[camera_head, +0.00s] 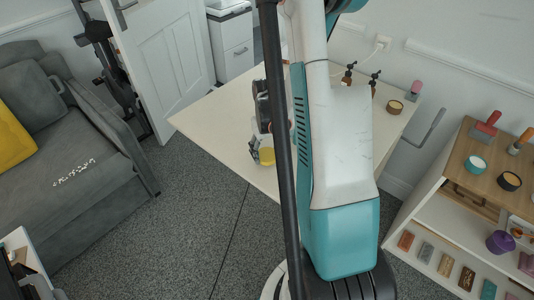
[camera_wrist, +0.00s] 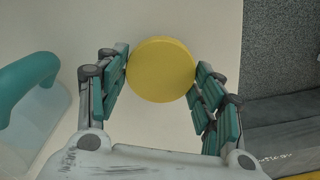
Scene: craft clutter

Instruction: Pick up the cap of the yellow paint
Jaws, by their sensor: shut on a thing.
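The yellow paint cap (camera_wrist: 160,69) is a round yellow disc in the wrist view, between the teal-padded fingers of my gripper (camera_wrist: 161,80). The fingers touch it on both sides and are shut on it. In the head view the yellow piece (camera_head: 267,157) shows at the gripper's end (camera_head: 257,149), over the near left part of the white table (camera_head: 215,118). My arm hides part of it there. I cannot tell whether a paint pot is under the cap, or how high it is.
A teal-handled thing (camera_wrist: 25,85) lies left of my gripper in the wrist view. Dark-topped bottles (camera_head: 348,74) and a small round pot (camera_head: 394,106) stand at the table's back. A shelf (camera_head: 450,205) with craft items is on the right. A grey sofa (camera_head: 85,175) is left.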

